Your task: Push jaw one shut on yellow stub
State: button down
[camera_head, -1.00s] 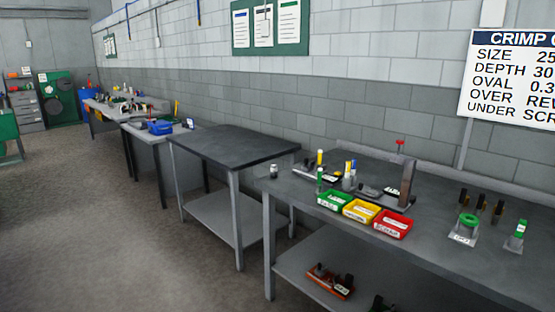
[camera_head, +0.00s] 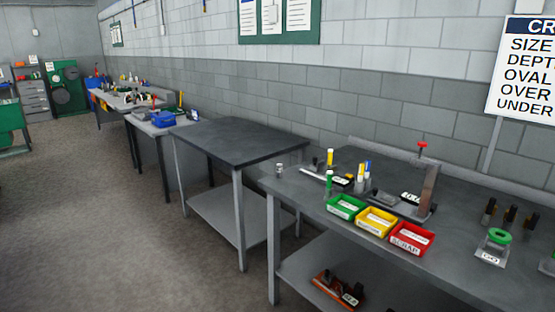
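My gripper is not in view. On the right bench (camera_head: 465,240), a yellow-topped cylinder (camera_head: 330,157) stands toward the back. A second, yellow-and-white cylinder (camera_head: 360,180) stands beside a blue-topped one (camera_head: 367,168). I cannot tell which of them, if either, is the yellow stub. No jaw labelled one can be made out at this size.
Green (camera_head: 345,208), yellow (camera_head: 376,222) and red (camera_head: 410,239) bins line the bench's front edge. A green ring on a stand (camera_head: 498,237) is at right. The dark-topped table (camera_head: 240,140) is bare. Open floor (camera_head: 110,230) lies at left.

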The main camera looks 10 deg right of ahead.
aim_at(314, 168)
jog(key=u, duration=0.7)
jog(key=i, duration=0.85)
jog(key=u, duration=0.55)
